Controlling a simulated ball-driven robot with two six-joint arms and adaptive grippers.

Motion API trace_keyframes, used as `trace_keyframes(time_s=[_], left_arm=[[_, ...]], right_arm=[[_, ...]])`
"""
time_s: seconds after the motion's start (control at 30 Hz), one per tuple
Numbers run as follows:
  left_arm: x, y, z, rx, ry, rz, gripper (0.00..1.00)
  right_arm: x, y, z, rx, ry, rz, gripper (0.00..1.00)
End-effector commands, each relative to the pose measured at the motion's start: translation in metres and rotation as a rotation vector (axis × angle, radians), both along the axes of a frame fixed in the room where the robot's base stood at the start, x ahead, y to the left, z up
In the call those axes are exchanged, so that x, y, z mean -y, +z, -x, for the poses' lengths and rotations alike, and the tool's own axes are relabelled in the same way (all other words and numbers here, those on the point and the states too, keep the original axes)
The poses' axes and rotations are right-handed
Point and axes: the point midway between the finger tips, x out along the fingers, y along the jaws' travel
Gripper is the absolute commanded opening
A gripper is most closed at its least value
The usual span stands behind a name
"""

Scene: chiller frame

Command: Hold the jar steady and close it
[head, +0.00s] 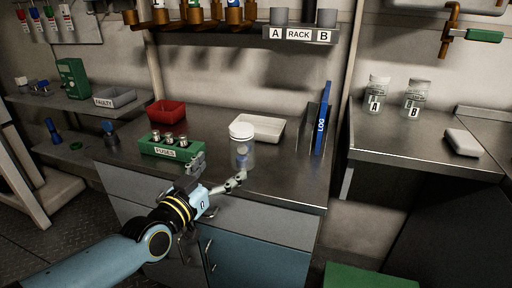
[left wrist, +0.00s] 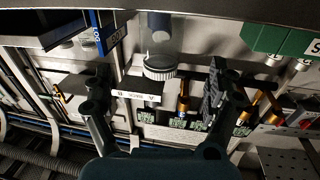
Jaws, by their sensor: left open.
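A clear jar (head: 241,157) stands upright on the middle metal bench, with something bluish inside. A white lid (head: 241,131) rests on top of it; I cannot tell whether it is screwed down. My left gripper (head: 217,173) is open just in front of the jar, its fingers spread towards the jar's left and right sides. In the left wrist view, the jar (left wrist: 160,28) and its ribbed lid (left wrist: 160,68) appear upside down, beyond the two open fingers and between them. I see no contact. My right gripper is in neither view.
A green fuse holder (head: 164,152), a red bin (head: 167,112) and a white tray (head: 264,126) stand close to the jar. A blue log binder (head: 321,122) is at the right. Jars A (head: 376,96) and B (head: 414,99) stand on the right bench. The bench front right of the jar is clear.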

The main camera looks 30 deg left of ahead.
Motion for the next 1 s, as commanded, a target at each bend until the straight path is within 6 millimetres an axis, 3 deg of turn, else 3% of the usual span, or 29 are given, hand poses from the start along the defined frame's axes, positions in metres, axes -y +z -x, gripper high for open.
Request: trace_keyframes(time_s=[0.27, 0.6, 1.0], left_arm=[[0.0, -0.001, -0.004, 0.0, 0.0, -0.001, 0.9], [-0.004, -0.002, -0.052, -0.002, 0.0, -0.001, 0.9], [-0.005, -0.001, -0.057, -0.002, 0.0, -0.001, 0.9]], right_arm=[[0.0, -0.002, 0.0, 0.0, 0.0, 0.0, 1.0], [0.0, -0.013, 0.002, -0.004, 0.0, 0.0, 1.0], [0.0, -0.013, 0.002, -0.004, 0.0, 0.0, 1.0]])
